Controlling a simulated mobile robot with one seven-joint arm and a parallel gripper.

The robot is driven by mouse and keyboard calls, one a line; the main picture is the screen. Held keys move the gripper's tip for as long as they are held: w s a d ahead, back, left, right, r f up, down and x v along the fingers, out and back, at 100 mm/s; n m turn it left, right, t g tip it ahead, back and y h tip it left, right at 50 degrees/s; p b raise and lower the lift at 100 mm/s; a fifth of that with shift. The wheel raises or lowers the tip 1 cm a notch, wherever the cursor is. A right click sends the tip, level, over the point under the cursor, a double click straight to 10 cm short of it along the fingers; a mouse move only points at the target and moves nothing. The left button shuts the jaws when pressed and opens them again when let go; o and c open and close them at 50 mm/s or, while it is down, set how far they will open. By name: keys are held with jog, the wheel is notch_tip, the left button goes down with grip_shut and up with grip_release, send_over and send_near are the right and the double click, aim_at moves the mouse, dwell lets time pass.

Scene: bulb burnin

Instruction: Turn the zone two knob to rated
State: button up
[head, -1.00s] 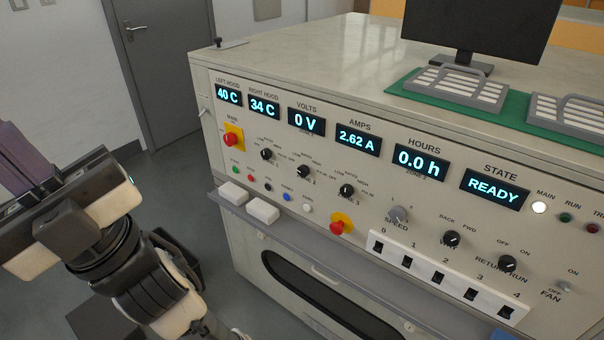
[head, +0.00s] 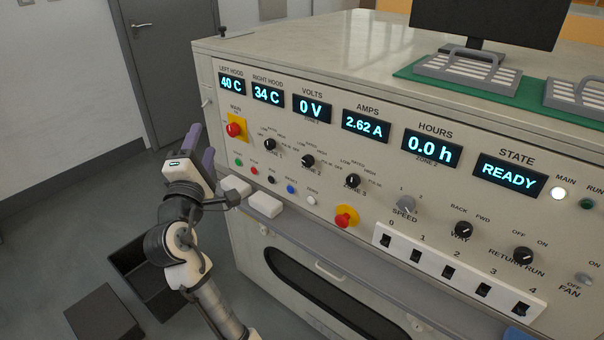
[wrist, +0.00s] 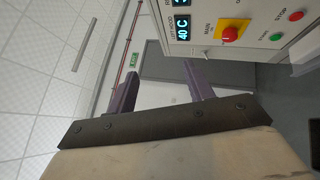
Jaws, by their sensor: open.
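The zone two knob (head: 307,161) is a small black knob on the sloped panel (head: 222,125), the middle one of three zone knobs. Several tiny labels ring it, with rated near the top; its pointer is too small to read surely. My gripper (head: 200,148), with purple fingers, is open and empty, left of the panel and well apart from the knob. In the wrist view my gripper (wrist: 162,82) points past the panel's edge toward a door, and the zone two knob is out of that view.
A red main switch (head: 236,130) and the zone one knob (head: 269,144) lie left of it, the zone three knob (head: 351,181) right. Small buttons (head: 290,188) and white blocks (head: 264,205) are below. An emergency stop (head: 345,216) juts out. Displays read 0 V and READY.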

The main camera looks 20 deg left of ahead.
jog(key=w+d+f+h, duration=0.3)
jog(key=d+f+h, duration=0.1)
jog(key=f+h, duration=0.15)
jog(key=n+g+h+b, duration=0.1)
jog(key=g+h, duration=0.2)
jog(key=h, duration=0.4)
send_near(306, 162)
jog(key=shift+y, duration=0.25)
jog(key=p+x, duration=0.1)
jog(key=x, duration=0.7)
jog(key=shift+w+d+r+p, duration=0.1)
jog(key=shift+d+p, duration=0.05)
jog(key=shift+p, duration=0.2)
jog(key=c, duration=1)
